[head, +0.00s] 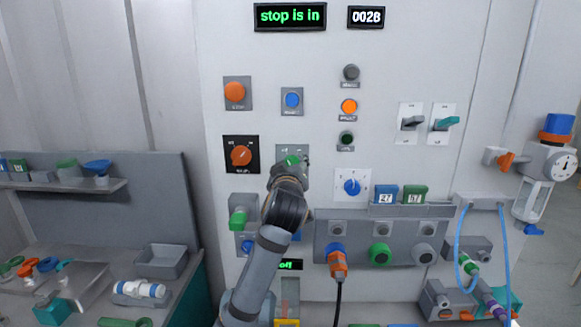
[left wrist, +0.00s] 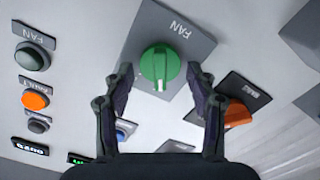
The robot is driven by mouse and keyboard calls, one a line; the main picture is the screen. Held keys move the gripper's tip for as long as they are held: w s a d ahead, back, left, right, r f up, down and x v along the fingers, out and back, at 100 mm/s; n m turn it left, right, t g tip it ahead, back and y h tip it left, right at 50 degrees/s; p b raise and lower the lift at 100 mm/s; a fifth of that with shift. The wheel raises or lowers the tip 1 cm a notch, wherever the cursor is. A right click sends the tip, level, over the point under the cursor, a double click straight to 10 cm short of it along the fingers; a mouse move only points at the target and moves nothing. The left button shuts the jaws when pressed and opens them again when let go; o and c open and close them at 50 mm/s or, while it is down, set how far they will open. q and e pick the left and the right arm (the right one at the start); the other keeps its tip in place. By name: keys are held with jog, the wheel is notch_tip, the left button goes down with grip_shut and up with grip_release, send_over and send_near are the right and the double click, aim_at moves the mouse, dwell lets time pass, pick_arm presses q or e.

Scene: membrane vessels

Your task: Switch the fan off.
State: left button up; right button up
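The fan switch is a green rotary knob (left wrist: 160,64) on a grey plate marked FAN, seen in the left wrist view. Its white pointer mark lies toward the bottom of that view. In the head view the knob (head: 292,160) is partly hidden by my gripper. My left gripper (left wrist: 160,78) is open, with one finger on each side of the knob and visible gaps between. It also shows in the head view (head: 289,171) in front of the knob. The round lamp labelled FAN (left wrist: 32,56) looks dark green. My right gripper is not in view.
An orange knob (head: 241,156) on a black plate is left of the fan knob, and a blue knob (head: 352,187) is right. A blue button (head: 292,100) is above. Displays read "stop is in" (head: 290,16) and "off" (head: 290,264). An orange lamp (head: 349,106) is bright.

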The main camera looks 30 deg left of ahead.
pick_arm(q)
jog(key=shift+d, duration=0.1)
jog(key=v, duration=0.7)
jog(key=shift+s, duration=0.2)
dwell(0.3)
